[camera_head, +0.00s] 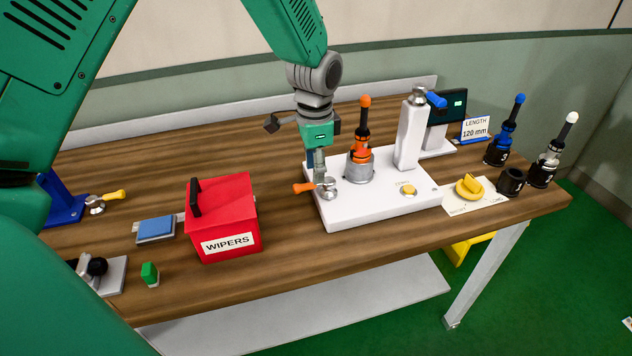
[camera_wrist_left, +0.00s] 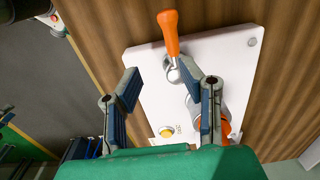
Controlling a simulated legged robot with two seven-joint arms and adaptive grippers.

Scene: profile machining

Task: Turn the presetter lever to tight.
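The presetter is a white base (camera_head: 375,205) with an upright white column (camera_head: 411,135). Its lever has an orange handle (camera_head: 303,188) pointing left from a metal pivot (camera_head: 327,188) at the base's front left. The lever also shows in the left wrist view (camera_wrist_left: 168,33). An orange-topped tool (camera_head: 362,140) stands upright in the presetter's grey holder. My left gripper (camera_head: 318,172) points down just above the lever pivot. In the wrist view its fingers (camera_wrist_left: 158,74) are apart with nothing between them, the right fingertip close to the pivot. Contact cannot be told.
A red wipers box (camera_head: 222,215) stands left of the presetter. A yellow knob (camera_head: 469,186) on a white plate and blue and white tool holders (camera_head: 507,135) (camera_head: 551,153) stand right. A screen (camera_head: 447,107) and length sign (camera_head: 475,129) are behind. Wood between box and presetter is clear.

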